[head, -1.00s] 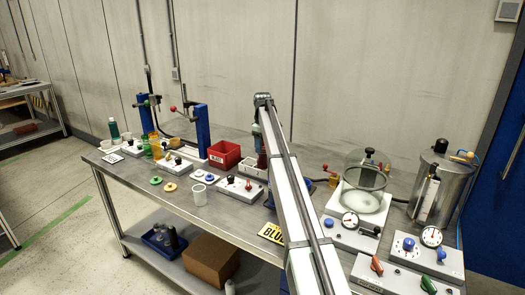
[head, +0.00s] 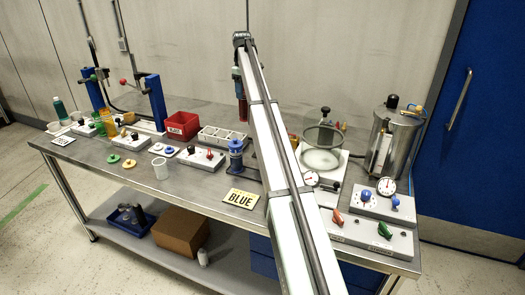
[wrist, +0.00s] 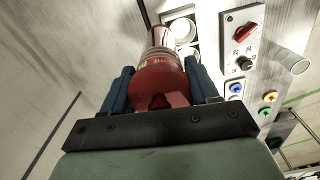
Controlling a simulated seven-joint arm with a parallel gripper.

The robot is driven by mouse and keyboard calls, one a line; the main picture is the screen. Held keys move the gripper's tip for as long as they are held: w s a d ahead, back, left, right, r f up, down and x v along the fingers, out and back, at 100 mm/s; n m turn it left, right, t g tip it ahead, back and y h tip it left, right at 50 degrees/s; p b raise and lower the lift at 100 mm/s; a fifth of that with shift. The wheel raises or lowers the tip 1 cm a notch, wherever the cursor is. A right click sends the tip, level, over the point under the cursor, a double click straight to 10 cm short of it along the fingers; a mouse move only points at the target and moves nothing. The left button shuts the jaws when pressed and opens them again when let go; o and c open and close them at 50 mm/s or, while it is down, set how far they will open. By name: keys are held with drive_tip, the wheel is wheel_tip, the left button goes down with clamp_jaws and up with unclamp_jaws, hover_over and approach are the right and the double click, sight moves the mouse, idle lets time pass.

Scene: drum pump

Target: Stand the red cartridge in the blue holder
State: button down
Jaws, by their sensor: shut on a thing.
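My gripper (head: 240,84) is shut on the red cartridge (head: 242,110) and holds it in the air, roughly upright, above the back of the bench. In the wrist view the cartridge (wrist: 158,78) sits between the two blue fingers, with its red end towards the camera and a paler band farther down. A blue upright fitting (head: 236,158), which looks like the blue holder, stands on the bench below and slightly left of the cartridge.
A white rack with round openings (head: 222,138) stands behind the blue fitting, with a red bin (head: 181,125) to its left. A switch box (head: 202,158) and a white cup (head: 160,168) are to the left. A glass chamber (head: 322,150) and a steel tank (head: 392,135) stand right.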

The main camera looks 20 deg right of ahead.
drive_tip(key=shift+s+d+f+n, duration=1)
drive_tip(key=shift+s+d, duration=1.45)
drive_tip(key=shift+s, duration=3.25)
wheel_tip(320, 180, down, 9)
drive_tip(key=shift+f+m, duration=0.2)
drive_tip(key=shift+m, duration=0.1)
drive_tip(key=shift+f, duration=0.15)
drive_tip(key=shift+c, duration=1.4)
unclamp_jaws()
wheel_tip(320, 180, up, 12)
drive_tip(key=shift+r, duration=0.2)
